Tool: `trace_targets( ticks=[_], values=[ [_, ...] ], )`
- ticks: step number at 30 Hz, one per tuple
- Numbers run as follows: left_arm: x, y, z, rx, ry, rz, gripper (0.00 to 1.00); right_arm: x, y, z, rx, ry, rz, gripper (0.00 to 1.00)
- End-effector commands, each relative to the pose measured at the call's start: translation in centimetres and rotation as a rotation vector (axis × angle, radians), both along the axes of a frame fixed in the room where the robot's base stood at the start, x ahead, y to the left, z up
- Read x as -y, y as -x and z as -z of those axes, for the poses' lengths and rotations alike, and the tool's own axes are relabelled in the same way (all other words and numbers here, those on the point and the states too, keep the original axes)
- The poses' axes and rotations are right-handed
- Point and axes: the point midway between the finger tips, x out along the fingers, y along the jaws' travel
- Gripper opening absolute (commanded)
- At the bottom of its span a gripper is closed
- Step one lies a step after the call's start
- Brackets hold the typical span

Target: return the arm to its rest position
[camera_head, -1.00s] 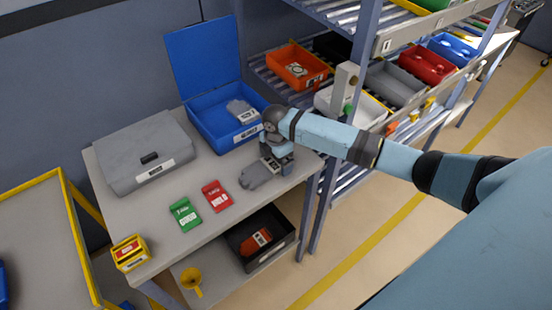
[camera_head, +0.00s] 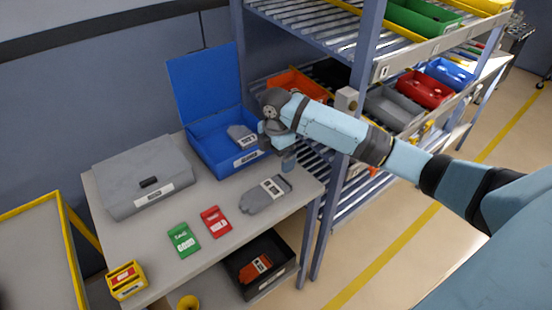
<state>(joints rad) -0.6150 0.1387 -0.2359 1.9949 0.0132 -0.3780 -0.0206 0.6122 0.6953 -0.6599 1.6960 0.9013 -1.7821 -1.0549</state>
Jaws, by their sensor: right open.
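My right arm reaches in from the right, and my right gripper (camera_head: 280,155) hangs above the right end of the grey table (camera_head: 150,235). It is open and empty. A grey glove (camera_head: 262,200) with a white label lies flat on the table below it, apart from the fingers. An open blue box (camera_head: 212,155) with its lid raised stands behind, left of the gripper, with another grey glove (camera_head: 240,134) inside. My left gripper does not show.
A closed grey case (camera_head: 140,185), a green packet (camera_head: 183,240), a red packet (camera_head: 215,221) and a yellow box (camera_head: 127,282) are on the table. A black bin (camera_head: 285,275) sits below. A shelf rack (camera_head: 362,60) with several bins stands close behind my arm.

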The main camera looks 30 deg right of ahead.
Motion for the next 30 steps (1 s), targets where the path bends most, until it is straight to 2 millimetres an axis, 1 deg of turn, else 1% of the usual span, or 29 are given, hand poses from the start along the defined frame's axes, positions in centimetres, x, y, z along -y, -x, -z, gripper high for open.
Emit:
trace_targets(
  ticks=[11,14,16,17,20,21,23,24,26,27,29,30],
  values=[
    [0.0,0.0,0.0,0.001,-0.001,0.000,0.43,0.0,0.0,0.0,0.000,0.000,0.000,1.00],
    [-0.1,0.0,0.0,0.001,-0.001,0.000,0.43,-0.7,0.6,0.7,0.003,-0.006,0.008,1.00],
    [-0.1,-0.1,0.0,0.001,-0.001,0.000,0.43,-2.1,1.7,1.8,0.009,-0.020,0.029,1.00],
    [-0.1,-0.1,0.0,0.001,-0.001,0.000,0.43,-2.8,2.4,2.4,0.015,-0.026,0.045,1.00],
    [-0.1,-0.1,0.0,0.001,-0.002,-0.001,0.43,-5.9,5.5,4.6,0.039,-0.067,0.126,1.00],
    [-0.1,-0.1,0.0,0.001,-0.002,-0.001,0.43,-7.2,7.0,5.4,0.050,-0.086,0.171,1.00],
    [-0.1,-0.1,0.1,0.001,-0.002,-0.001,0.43,-8.8,9.3,6.4,0.068,-0.118,0.250,1.00],
    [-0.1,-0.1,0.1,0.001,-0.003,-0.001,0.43,-9.7,10.8,6.9,0.080,-0.139,0.307,1.00],
    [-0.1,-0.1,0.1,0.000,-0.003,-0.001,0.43,-10.8,13.0,7.4,0.096,-0.169,0.400,1.00],
    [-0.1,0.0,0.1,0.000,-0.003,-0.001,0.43,-11.3,14.5,7.7,0.104,-0.190,0.465,1.00],
    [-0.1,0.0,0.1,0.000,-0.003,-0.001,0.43,-11.9,16.7,7.9,0.118,-0.217,0.572,1.00],
    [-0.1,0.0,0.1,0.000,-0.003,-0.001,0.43,-12.1,18.1,8.0,0.126,-0.233,0.646,1.00]
  ],
)
